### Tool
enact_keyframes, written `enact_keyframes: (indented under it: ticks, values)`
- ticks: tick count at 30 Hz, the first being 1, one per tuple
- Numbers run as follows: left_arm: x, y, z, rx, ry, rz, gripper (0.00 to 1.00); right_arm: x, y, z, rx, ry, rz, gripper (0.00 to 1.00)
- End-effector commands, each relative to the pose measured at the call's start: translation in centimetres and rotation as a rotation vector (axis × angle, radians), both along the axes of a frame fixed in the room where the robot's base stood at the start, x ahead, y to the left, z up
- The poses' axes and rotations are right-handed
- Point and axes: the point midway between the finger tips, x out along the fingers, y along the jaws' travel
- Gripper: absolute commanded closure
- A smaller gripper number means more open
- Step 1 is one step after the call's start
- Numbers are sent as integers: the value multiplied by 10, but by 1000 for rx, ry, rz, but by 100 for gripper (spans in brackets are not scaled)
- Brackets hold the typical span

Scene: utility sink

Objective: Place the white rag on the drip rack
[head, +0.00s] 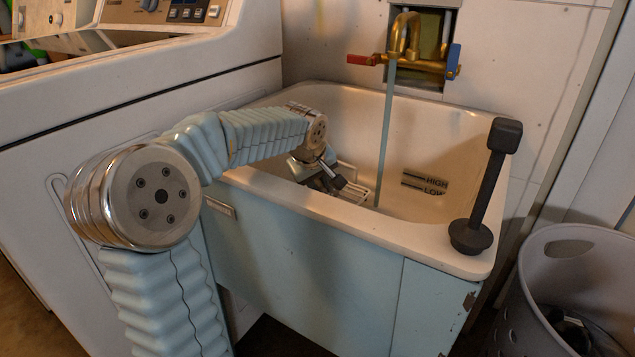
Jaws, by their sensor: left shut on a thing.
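My left arm reaches over the near rim of the sink, and my left gripper (336,182) is down inside the basin. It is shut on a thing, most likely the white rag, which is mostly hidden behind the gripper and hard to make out. The drip rack (362,191), with pale bars, lies low in the sink, right beside and under the gripper. I cannot tell whether the rag touches the rack. My right gripper is not in view.
The cream sink (455,148) has a brass faucet (405,40) with a pale hose hanging into it. A black plunger (487,190) stands on the right front rim. A grey basket (570,270) is at right, a white washing machine (190,75) at left.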

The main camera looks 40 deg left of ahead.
Motion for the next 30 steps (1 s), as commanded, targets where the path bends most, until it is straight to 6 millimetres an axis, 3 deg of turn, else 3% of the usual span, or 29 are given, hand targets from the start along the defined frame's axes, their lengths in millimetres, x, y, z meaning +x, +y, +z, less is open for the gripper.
enact_keyframes:
  ticks: [1,2,6,14,18,30]
  values:
    - [0,0,-4,0,0,0,100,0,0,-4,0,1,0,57]
    - [0,0,-2,0,0,0,71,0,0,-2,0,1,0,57]
    - [0,0,-1,0,0,0,50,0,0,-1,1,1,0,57]
    - [0,0,-1,0,0,0,50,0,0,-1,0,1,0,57]
    - [-2,-1,9,1,-3,0,50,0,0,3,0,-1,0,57]
    - [-41,-16,85,1,-4,0,50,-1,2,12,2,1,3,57]
